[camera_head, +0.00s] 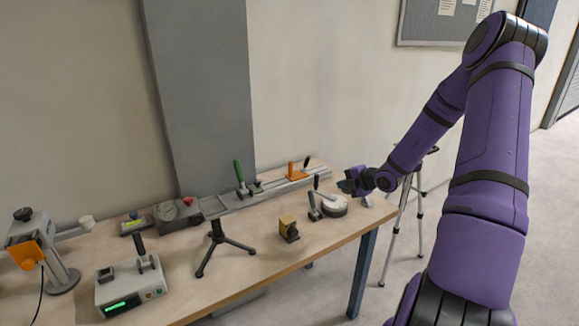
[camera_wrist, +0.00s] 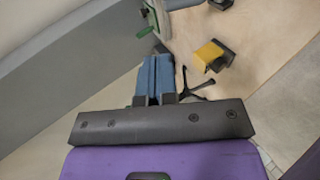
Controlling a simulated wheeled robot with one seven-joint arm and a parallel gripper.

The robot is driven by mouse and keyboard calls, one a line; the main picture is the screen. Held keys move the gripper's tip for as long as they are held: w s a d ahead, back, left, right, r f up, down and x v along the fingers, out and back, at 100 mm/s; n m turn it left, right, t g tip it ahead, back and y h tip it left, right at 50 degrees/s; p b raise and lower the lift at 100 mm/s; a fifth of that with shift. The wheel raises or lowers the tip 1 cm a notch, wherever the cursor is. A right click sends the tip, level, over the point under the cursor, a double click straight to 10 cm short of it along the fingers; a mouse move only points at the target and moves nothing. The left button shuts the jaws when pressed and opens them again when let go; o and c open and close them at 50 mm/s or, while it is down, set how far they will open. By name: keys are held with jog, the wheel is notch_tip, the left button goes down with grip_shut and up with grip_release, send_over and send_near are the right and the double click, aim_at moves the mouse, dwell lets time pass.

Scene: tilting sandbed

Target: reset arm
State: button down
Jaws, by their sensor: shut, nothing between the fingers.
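My purple arm reaches from the right of the head view toward the right end of the wooden table (camera_head: 205,275). My gripper (camera_head: 343,186) is above that end, close to a round white-topped device (camera_head: 333,206) with a dark handle. In the wrist view, my gripper's two bluish fingers (camera_wrist: 158,62) lie side by side, shut, with nothing held. Whether the fingers touch anything is hard to tell.
A small yellow block (camera_head: 289,229), a black tripod stand (camera_head: 219,246) and a white box with a green display (camera_head: 130,284) stand on the table. A long rail (camera_head: 240,200) with green and orange parts runs along the back. A tall tripod (camera_head: 403,215) stands beyond the right end.

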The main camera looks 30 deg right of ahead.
jog(key=s+a+r+n+g+y, duration=0.2)
jog(key=s+a+r+n+g, duration=0.15)
jog(key=a+r+n, duration=0.95)
jog(key=s+a+r+n+g+y, duration=0.1)
jog(key=s+a+r+n+g, duration=0.3)
jog(key=a+r+n, duration=0.95)
jog(key=s+r+n+h, duration=0.2)
jog(key=s+n+h, duration=0.1)
jog(key=s+n, duration=0.9)
jog(key=s+a+r+n+t+h, duration=0.1)
jog(key=s+r+n+h, duration=0.2)
jog(key=s+n, duration=0.9)
jog(key=shift+s+a+n, duration=0.25)
jog(key=shift+n, duration=0.6)
